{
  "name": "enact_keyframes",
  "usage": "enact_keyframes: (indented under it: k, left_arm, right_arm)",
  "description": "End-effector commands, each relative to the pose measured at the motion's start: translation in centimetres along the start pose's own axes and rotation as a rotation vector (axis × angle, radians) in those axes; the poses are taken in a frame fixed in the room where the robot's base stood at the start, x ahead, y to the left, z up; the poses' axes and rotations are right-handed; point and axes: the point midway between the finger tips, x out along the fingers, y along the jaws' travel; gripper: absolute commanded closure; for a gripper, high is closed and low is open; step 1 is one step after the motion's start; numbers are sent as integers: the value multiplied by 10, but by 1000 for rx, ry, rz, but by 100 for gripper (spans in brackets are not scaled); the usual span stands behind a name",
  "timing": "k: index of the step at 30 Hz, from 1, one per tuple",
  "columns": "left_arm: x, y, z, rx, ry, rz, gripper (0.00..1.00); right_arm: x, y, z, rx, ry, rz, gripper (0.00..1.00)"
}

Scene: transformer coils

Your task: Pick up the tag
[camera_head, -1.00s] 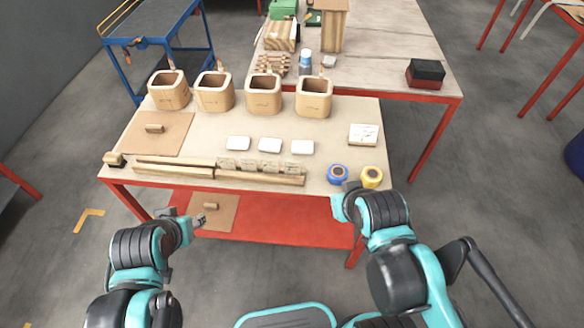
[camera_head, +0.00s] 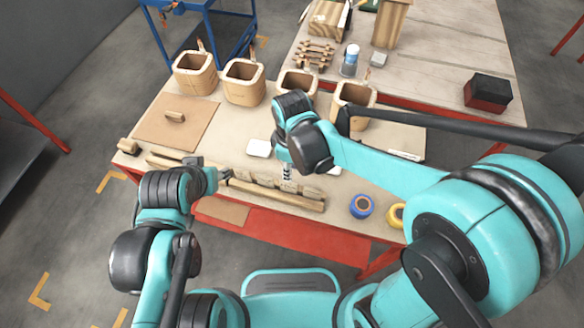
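White rounded tags lie flat in a row on the near table. The left tag (camera_head: 259,147) shows clearly, and part of another tag (camera_head: 334,170) shows beside my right arm. The middle tag is hidden by that arm.
The wooden rack (camera_head: 303,201) holds several small pieces along the front edge. Several square wooden coils (camera_head: 244,85) stand behind the tags. A blue tape roll (camera_head: 361,206) and a yellow one (camera_head: 397,214) lie at the front right. A brown board (camera_head: 178,128) lies left.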

Motion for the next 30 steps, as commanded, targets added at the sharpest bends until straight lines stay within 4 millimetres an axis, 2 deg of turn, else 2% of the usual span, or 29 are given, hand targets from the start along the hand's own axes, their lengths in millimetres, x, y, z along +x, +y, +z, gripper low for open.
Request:
enact_keyframes:
  k: [3, 11, 19, 22, 29, 30]
  left_arm:
    - [0, 0, 1, 0, 0, 0, 60]
    - [11, 0, 8, 0, 0, 0, 60]
    - [26, 0, 19, 0, 0, 0, 60]
    - [28, 0, 20, 0, 0, 0, 60]
    - [27, 0, 19, 0, 0, 0, 60]
    - [27, 0, 19, 0, 0, 0, 60]
  right_arm:
    - [9, -3, -7, -46, -15, -16, 72]
    - [40, -5, -6, -51, -17, -18, 72]
    - [79, -11, -5, -49, -17, -18, 72]
    - [85, -11, -5, -49, -16, -17, 72]
    - [84, -11, -4, -48, -16, -17, 72]
    - [84, -11, -4, -48, -16, -17, 83]
